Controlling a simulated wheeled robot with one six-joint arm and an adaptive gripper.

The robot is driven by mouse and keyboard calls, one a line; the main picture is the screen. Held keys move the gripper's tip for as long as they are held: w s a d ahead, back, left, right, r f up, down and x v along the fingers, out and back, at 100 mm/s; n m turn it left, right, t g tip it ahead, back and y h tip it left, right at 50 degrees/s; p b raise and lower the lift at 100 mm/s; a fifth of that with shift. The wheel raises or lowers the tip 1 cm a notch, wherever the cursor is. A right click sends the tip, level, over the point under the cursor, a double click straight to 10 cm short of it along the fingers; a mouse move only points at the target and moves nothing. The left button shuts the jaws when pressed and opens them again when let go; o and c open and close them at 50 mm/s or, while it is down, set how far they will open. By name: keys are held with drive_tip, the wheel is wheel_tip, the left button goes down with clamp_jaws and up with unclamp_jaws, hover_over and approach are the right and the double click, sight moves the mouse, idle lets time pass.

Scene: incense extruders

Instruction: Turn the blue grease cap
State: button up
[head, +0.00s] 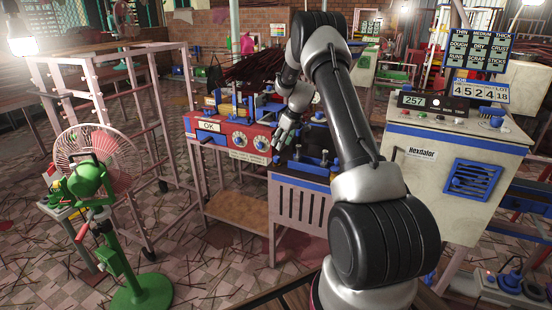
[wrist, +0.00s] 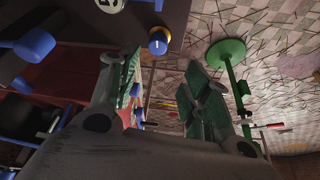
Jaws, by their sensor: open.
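My gripper (head: 281,138) is open and empty, above the gap between the red machine and the dark-topped machine in the head view. In the wrist view its two green-padded fingers (wrist: 168,88) stand wide apart. A small round blue cap (wrist: 158,41) with a yellowish collar sits at the edge of a dark machine, beyond the fingertips and apart from them. It looks like the grease cap. In the head view I cannot tell which blue part it is; my arm and gripper hide some of that area.
The red machine (head: 203,142) carries an OK sign and dials. The dark-topped machine (head: 283,171) has upright blue-topped posts. A cream cabinet (head: 425,165) stands right, a green fan (head: 90,170) and a pink rack (head: 125,100) left. Sticks litter the tiled floor.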

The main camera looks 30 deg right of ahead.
sight(277, 157)
drive_tip(key=x, duration=0.6)
drive_tip(key=d+x, duration=0.1)
drive_tip(key=x, duration=0.2)
drive_tip(key=shift+s+a+f, duration=0.1)
drive_tip(key=shift+s+f, duration=0.05)
drive_tip(key=shift+f, duration=0.1)
drive_tip(key=shift+c, duration=0.4)
drive_tip(key=c, duration=0.9)
